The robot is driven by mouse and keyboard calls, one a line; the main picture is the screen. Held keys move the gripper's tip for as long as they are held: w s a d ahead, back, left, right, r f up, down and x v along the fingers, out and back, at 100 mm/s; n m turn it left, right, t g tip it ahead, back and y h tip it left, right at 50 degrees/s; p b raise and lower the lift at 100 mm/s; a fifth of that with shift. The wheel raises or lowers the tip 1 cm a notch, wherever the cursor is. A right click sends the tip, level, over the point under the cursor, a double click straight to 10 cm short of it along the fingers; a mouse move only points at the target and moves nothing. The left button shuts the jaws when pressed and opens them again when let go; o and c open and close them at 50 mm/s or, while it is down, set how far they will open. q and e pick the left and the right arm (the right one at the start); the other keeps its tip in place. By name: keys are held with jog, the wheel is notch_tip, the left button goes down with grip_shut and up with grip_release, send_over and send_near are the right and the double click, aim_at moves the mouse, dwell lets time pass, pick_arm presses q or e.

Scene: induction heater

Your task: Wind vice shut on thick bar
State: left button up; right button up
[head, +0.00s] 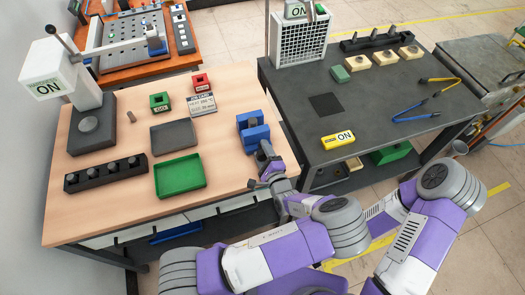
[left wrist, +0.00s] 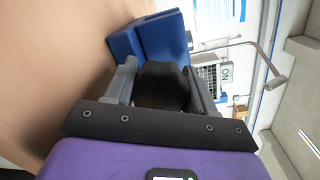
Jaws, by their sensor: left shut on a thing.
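The blue vice (head: 252,130) stands near the right edge of the wooden table, with a gap between its blue blocks. It also shows in the left wrist view (left wrist: 165,37). My left gripper (head: 266,163) is at the vice's near end, shut on a dark part there. In the left wrist view this dark handle (left wrist: 162,86) sits between the two fingers, just in front of the blue body. I cannot make out a thick bar between the jaws. A dark rack (head: 105,173) with several short dark pegs lies at the table's front left. My right gripper is out of view.
A green tray (head: 180,176), a grey tray (head: 173,134), a job card (head: 202,103) and a white machine on a stand (head: 50,82) share the wooden table (head: 225,165). A dark bench (head: 385,115) with a yellow ON box (head: 338,140) stands across a gap on the right.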

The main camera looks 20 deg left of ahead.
aim_at(265, 158)
pick_arm(q)
jog(key=shift+m, duration=1.1)
jog(key=o, duration=0.8)
jog(key=shift+c, duration=0.2)
jog(key=v, duration=0.7)
jog(key=shift+s+d+f, duration=0.1)
jog(key=shift+s+d, duration=0.15)
